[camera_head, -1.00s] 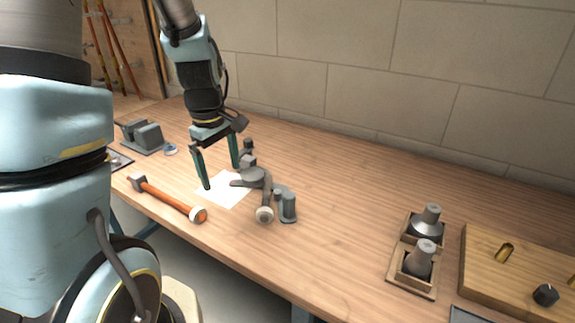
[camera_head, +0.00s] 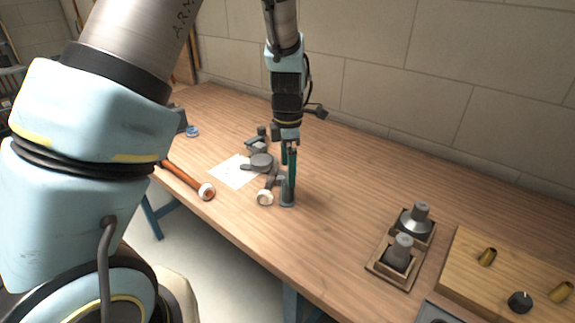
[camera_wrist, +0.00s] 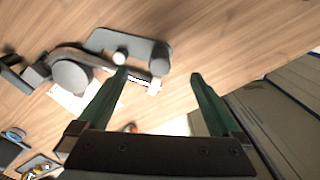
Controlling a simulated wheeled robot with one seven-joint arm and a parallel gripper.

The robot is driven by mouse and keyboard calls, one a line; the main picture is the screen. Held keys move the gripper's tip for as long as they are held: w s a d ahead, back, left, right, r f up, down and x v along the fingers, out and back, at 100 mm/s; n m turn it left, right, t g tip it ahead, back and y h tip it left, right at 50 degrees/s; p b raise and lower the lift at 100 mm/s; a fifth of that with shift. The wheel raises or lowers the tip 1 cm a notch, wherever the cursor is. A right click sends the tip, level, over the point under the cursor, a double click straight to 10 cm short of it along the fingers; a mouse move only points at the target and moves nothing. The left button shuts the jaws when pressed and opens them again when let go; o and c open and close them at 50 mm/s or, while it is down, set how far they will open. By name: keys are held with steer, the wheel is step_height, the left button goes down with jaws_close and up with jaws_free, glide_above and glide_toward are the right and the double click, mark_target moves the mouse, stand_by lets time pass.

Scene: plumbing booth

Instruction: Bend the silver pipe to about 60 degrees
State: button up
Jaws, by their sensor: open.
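The bending tool stands on the bench, and its round grey former (camera_head: 262,161) also shows in the wrist view (camera_wrist: 70,77). The silver-grey pipe (camera_head: 270,184) runs from beside the former toward the bench's front edge. Its pale end shows in the wrist view (camera_wrist: 154,88). I cannot tell its bend angle. The left finger hides part of the pipe.
A white sheet (camera_head: 232,173) lies left of the tool. Two grey cones stand in a wooden tray (camera_head: 384,273) at right, beside a wooden board (camera_head: 456,265). The bench between tool and tray is clear.

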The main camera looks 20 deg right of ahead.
steer(key=shift+f+b, duration=2.6)
steer(key=shift+f, duration=0.5)
steer(key=c, duration=0.8)
steer(key=shift+a+m, duration=0.9)
steer(key=shift+a, duration=0.45)
steer(key=shift+a, duration=0.1)
steer(key=shift+w+a+m, duration=0.15)
steer(key=shift+a+m, duration=0.75)
steer(key=shift+a, duration=0.45)
